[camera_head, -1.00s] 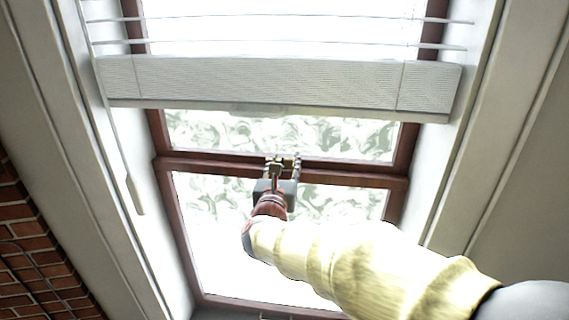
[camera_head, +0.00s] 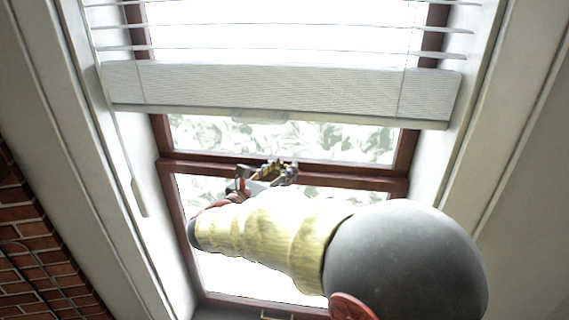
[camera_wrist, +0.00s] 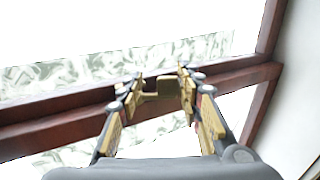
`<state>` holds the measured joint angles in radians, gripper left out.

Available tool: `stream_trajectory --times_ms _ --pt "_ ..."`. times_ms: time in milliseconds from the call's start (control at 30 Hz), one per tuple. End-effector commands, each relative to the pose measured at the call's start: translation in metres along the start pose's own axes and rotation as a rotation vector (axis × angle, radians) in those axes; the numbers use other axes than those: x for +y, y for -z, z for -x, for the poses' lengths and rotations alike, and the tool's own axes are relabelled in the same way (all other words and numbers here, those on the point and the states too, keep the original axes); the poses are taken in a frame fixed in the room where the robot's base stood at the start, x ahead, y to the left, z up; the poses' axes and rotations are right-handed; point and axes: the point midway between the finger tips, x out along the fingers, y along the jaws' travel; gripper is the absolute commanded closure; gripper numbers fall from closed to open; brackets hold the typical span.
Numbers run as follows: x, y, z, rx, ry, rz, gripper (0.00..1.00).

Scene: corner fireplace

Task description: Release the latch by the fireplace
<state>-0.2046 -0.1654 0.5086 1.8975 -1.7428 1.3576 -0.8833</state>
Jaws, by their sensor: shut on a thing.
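The latch (camera_wrist: 157,88) is a small brass-coloured piece on the dark red-brown window's middle rail (camera_wrist: 60,128). In the wrist view it sits between my gripper's two yellow-and-grey fingers (camera_wrist: 159,92), which are closed on it from both sides. In the head view my gripper (camera_head: 282,172) is at the middle rail and points right. The latch cannot be told apart from the fingers there. My arm covers much of the lower pane.
A white blind (camera_head: 280,92) hangs over the upper pane, above my gripper. Its cord ends in a pull (camera_head: 139,197) at the left. Pale window jambs stand on both sides. A brick wall (camera_head: 25,245) is at the lower left.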

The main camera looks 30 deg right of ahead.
Motion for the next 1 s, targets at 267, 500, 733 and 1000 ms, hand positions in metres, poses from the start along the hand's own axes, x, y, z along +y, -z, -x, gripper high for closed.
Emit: stream_trajectory --times_ms 267,500,733,1000 --pt "0.008 -0.002 0.009 0.001 0.264 0.004 0.90" --pt "0.013 -0.003 0.014 0.000 0.463 0.003 0.90" --pt "0.017 -0.004 0.017 0.000 0.606 0.002 0.90" --pt "0.021 -0.005 0.019 -0.001 0.740 0.003 0.90"
